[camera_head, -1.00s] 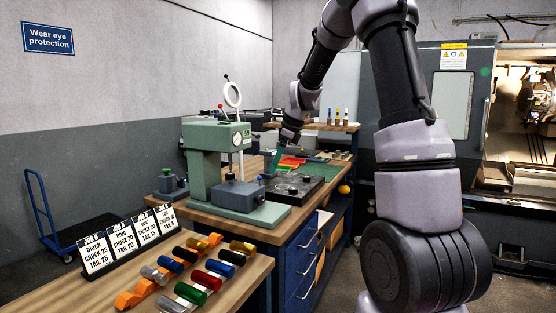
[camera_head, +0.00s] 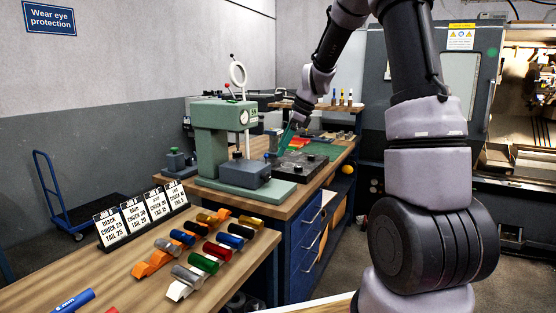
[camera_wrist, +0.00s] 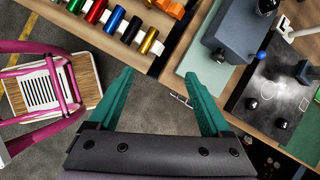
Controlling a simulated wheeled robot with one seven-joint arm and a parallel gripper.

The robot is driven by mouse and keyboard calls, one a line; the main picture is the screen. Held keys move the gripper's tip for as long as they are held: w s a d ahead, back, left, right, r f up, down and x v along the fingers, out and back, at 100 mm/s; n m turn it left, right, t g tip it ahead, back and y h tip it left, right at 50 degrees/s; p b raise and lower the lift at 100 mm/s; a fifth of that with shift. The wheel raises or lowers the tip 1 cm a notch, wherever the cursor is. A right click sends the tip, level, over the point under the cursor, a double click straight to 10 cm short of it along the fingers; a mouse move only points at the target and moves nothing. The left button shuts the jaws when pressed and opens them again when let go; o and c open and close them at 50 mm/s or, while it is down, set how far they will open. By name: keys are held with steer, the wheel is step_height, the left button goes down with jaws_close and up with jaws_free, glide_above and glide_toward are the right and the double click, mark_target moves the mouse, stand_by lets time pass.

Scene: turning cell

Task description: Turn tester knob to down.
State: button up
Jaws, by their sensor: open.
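The green tester (camera_head: 211,150) stands on the wooden bench, with a dial on its head and a white ring above it. I cannot tell which way the knob points. My gripper (camera_wrist: 160,72) has teal fingers spread apart, with nothing between them. It hangs over the floor beside the bench edge in the wrist view; in the head view its teal fingers (camera_head: 287,136) show right of the tester.
A black plate with several round knobs (camera_head: 300,165) lies right of the tester. The near bench holds coloured cylinders (camera_head: 204,263) on orange and white holders and job cards (camera_head: 135,214). A pink-framed chair (camera_wrist: 45,90) is at left in the wrist view. A blue trolley (camera_head: 62,200) stands on the floor.

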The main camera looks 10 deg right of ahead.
step_height(320, 180, down, 8)
steer(key=w+r+g+y, duration=0.1)
steer(key=w+y, duration=0.1)
steer(key=y, duration=0.1)
steer(key=m+t+y, duration=0.6)
steer(key=t, duration=0.4)
glide_toward(268, 177)
steer(key=shift+v, duration=1.2)
steer(key=shift+w+f, duration=0.15)
steer(key=shift+w, duration=0.05)
steer(key=x, duration=1)
steer(key=shift+w+a, duration=0.15)
jaws_close()
